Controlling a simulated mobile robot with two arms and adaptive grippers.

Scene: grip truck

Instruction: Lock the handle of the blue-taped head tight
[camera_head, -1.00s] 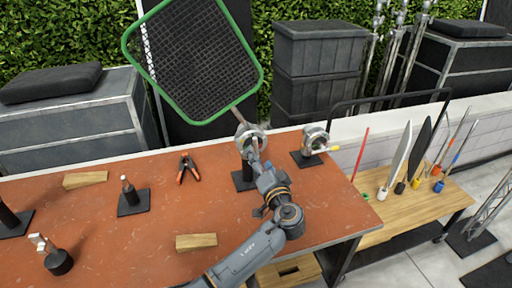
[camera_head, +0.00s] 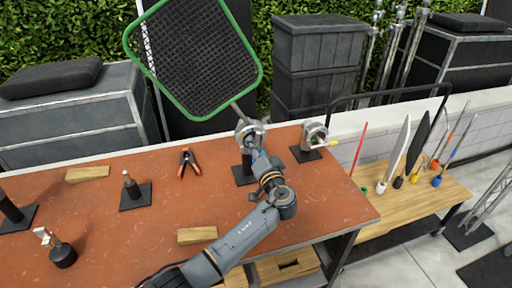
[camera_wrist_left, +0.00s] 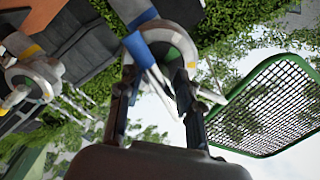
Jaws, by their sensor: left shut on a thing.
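The head with blue parts (camera_wrist_left: 173,38) fills the top middle of the left wrist view. In the head view, this grip head (camera_head: 249,127) sits on a stand on the bench, with the green-framed net (camera_head: 196,62) rising from it. My left gripper (camera_head: 254,152) is at the head's near side. The handle's far end and exact tightness cannot be made out. My right gripper is not in view.
A second head (camera_head: 313,134) with a yellow-tipped handle stands just right. An orange-handled clamp (camera_head: 188,163), wooden wedges (camera_head: 197,235) and small stands (camera_head: 132,192) lie on the red bench (camera_head: 100,225). A wooden cart (camera_head: 410,195) with upright tools stands at right.

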